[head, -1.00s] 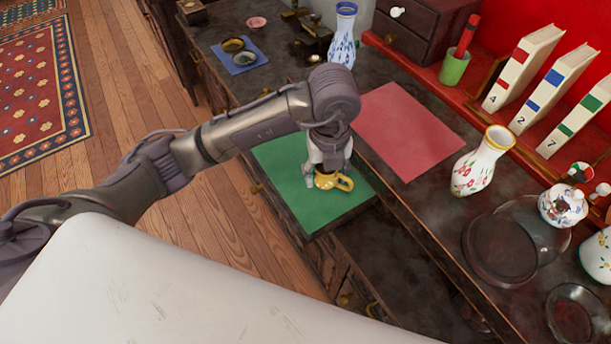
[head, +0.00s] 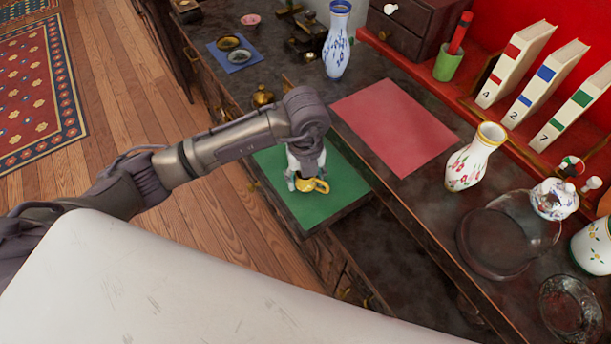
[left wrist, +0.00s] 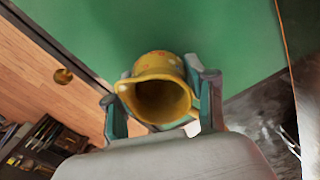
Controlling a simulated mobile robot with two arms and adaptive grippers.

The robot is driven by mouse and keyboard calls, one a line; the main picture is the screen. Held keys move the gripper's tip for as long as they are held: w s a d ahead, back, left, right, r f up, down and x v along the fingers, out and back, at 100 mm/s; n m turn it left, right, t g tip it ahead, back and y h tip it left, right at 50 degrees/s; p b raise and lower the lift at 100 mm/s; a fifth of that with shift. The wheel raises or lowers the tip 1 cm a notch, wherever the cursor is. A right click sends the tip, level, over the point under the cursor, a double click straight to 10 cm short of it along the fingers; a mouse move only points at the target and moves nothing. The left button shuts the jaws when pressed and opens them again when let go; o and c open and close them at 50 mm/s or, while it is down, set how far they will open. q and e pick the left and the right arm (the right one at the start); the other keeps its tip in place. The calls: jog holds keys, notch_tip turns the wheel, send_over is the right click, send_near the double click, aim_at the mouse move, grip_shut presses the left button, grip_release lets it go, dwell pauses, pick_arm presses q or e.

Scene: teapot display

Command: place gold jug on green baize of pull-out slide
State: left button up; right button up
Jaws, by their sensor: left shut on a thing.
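The gold jug (head: 312,186) is at the green baize (head: 337,196) of the pull-out slide in the head view. My left gripper (head: 305,183) comes down over the jug from above. In the left wrist view the gold jug (left wrist: 160,88) is upright with its open mouth toward the camera, and the fingers of my left gripper (left wrist: 160,98) are shut on it from both sides. Green baize (left wrist: 200,30) fills the background behind the jug. I cannot tell whether the jug's base touches the baize. My right gripper is not in view.
A red mat (head: 395,125) lies on the dark counter beside the slide. A brass pot (head: 263,96) stands behind my arm. Bare baize surrounds the jug.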

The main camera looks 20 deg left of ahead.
pick_arm(q)
jog(key=o, duration=1.3)
notch_tip(320, 180, up, 12)
jog(key=shift+r, duration=0.1)
